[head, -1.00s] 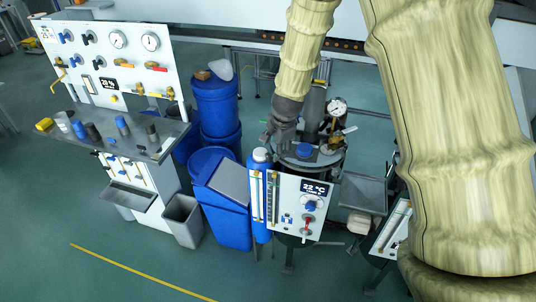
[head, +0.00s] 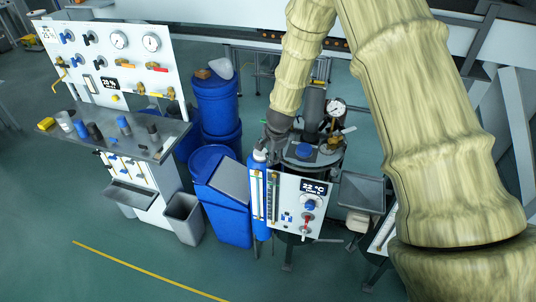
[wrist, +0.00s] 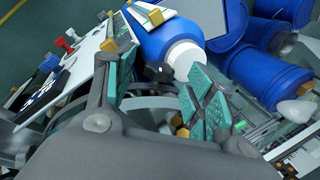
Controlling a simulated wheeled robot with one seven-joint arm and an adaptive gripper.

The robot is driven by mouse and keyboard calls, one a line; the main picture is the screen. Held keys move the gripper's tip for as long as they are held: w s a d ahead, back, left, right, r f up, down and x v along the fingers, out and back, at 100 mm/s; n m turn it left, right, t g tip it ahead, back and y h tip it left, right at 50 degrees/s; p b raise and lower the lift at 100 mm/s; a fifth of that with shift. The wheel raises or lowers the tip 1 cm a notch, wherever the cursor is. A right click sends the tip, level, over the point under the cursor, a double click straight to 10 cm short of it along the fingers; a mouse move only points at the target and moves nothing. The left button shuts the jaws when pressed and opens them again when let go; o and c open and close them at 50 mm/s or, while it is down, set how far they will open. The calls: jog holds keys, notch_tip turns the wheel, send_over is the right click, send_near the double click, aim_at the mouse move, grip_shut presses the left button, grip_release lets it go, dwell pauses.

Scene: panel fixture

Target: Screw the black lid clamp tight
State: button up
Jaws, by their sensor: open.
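In the wrist view, a small black knob (wrist: 157,72), which looks like the black lid clamp, shows between the two fingers of my gripper (wrist: 162,80). My gripper is open, with teal pads on both sides of the knob. I cannot tell whether either pad touches it. In the head view my gripper (head: 270,143) is at the left rim of the round vessel lid (head: 326,158), just behind the blue bottle. There the gripper and arm hide the clamp. A blue cap (head: 304,149) sits on the lid.
A blue bottle with a white cap (wrist: 183,58) stands close beside the fingers. A white panel (head: 296,205) with a display stands in front of the vessel. A pressure gauge (head: 336,106) rises behind the lid. Blue barrels (head: 217,105) stand to the left.

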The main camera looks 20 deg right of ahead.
jog(key=shift+x, duration=1.15)
jog(key=c, duration=1)
